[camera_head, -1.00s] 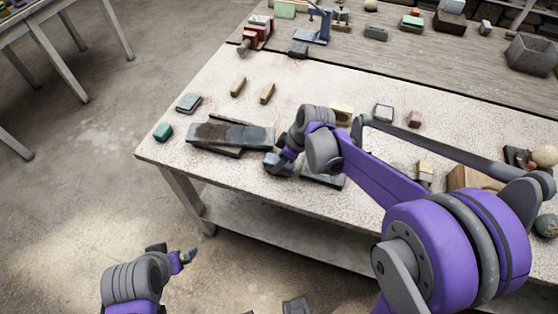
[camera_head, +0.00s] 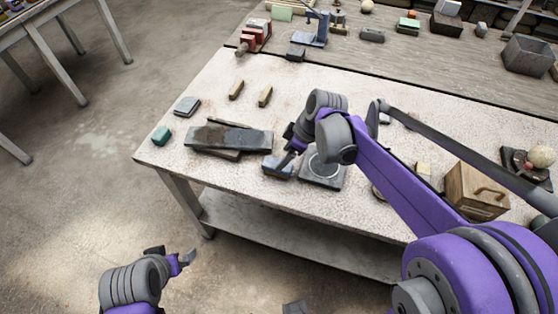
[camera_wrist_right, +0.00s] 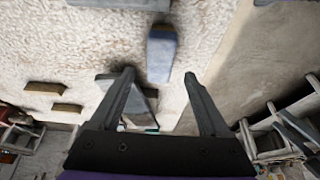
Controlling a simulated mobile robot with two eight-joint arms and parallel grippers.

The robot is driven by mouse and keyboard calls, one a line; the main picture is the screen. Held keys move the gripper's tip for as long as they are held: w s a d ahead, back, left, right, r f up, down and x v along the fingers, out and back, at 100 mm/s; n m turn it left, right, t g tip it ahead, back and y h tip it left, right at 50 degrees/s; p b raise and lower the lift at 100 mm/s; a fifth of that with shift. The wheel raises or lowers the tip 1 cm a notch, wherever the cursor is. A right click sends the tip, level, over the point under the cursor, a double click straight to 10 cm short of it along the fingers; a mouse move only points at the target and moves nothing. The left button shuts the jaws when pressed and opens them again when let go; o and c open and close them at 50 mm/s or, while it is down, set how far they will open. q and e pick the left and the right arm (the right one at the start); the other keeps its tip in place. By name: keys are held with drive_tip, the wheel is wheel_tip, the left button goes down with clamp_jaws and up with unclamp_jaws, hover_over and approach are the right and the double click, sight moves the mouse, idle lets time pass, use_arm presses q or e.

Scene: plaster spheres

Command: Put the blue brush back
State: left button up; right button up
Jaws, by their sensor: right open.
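The blue brush (camera_head: 277,167) lies on the pale tabletop near the front edge, just left of a dark square base with a pale ring (camera_head: 322,174). My right gripper (camera_head: 287,157) is at the brush and partly covers it. In the right wrist view the brush (camera_wrist_right: 161,55) shows blue with a dark end. It lies beyond and between the tips of my right gripper (camera_wrist_right: 158,73), whose fingers are apart with nothing between them. My left gripper (camera_head: 186,260) is low over the floor, away from the table; its opening is unclear.
A dark slab (camera_head: 225,138) lies left of the brush, with a green block (camera_head: 161,135) and a grey block (camera_head: 187,106) beyond. Two tan sticks (camera_head: 236,90) lie farther back. A wooden box (camera_head: 476,192) stands at right. The table centre behind the brush is largely clear.

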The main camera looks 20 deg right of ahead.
drive_tip(key=v, duration=0.5)
drive_tip(key=s+f+m+t+h, duration=0.1)
drive_tip(key=s+f+m, duration=0.2)
drive_tip(key=s, duration=0.6)
drive_tip(key=s+d+f+m+t+h, duration=0.1)
drive_tip(key=s+f+m+t+h, duration=0.1)
drive_tip(key=s+m, duration=0.6)
drive_tip(key=shift+s+f+h, duration=0.3)
drive_tip(key=shift+s+f, duration=0.4)
